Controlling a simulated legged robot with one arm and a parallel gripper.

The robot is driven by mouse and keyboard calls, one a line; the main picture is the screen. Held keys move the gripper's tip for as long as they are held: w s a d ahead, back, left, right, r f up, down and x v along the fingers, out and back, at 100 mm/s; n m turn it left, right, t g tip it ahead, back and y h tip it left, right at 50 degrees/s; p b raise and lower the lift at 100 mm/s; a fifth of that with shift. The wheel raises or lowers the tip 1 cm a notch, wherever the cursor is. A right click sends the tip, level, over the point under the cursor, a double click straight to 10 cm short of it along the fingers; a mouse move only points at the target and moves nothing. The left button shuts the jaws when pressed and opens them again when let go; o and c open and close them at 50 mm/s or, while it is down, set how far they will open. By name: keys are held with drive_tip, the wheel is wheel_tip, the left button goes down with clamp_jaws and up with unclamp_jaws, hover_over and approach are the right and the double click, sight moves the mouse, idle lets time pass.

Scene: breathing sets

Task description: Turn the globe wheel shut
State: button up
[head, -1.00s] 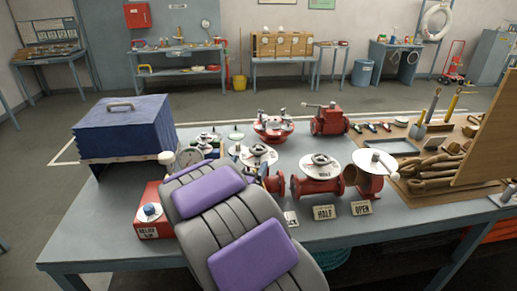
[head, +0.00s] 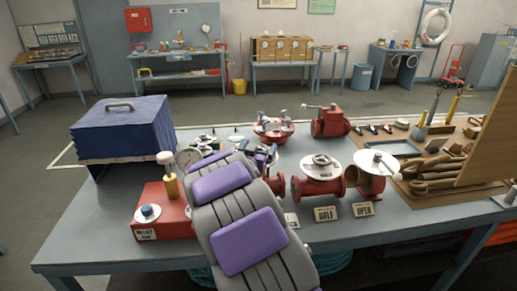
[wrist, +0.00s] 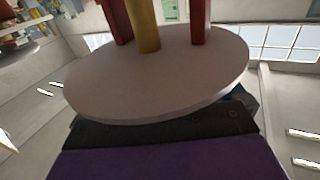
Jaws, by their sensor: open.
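Several red valves stand in a row on the grey bench. One valve (head: 275,184) is mostly hidden behind my arm. To its right, a valve with a white dial and a metal handwheel (head: 321,161) stands behind a HALF card (head: 325,214). Farther right, another with a white disc (head: 377,162) stands behind an OPEN card (head: 363,209). I cannot tell which wheel is the globe wheel. My gripper (head: 263,153) is open over the hidden valve; contact is unclear. In the wrist view, a pale disc (wrist: 150,85) with a yellow stem (wrist: 144,28) and red posts is close to the camera.
A red RELIEF box (head: 160,212) with a blue knob is left of my arm. A blue case (head: 122,130) stands at the back left. A red flanged part (head: 273,130) and a red valve (head: 330,122) stand behind. A wooden panel (head: 490,145) rises at the right.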

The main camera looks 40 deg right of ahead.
drive_tip(key=shift+c, duration=0.2)
drive_tip(key=c, duration=0.9)
drive_tip(key=g+p, duration=0.1)
drive_tip(key=p, duration=0.2)
drive_tip(key=shift+a+r+m+h, duration=0.1)
drive_tip(key=shift+r+m+h, duration=0.05)
drive_tip(key=shift+m+h, duration=0.25)
drive_tip(key=m+g+p, duration=0.1)
drive_tip(key=p, duration=0.4)
drive_tip(key=shift+r+g+h, duration=0.15)
drive_tip(key=shift+g+h, duration=0.25)
drive_tip(key=m+g+h+p, duration=0.1)
drive_tip(key=m+g+p, duration=0.1)
drive_tip(key=g+p, duration=0.1)
drive_tip(key=shift+p, duration=0.9)
drive_tip(key=m+g+p, duration=0.1)
drive_tip(key=g+p, duration=0.1)
drive_tip(key=p, duration=0.1)
drive_tip(key=shift+m, duration=0.4)
drive_tip(key=shift+f+m+g+p, duration=0.2)
drive_tip(key=shift+m+g+p, duration=0.2)
drive_tip(key=shift+g+p, duration=0.3)
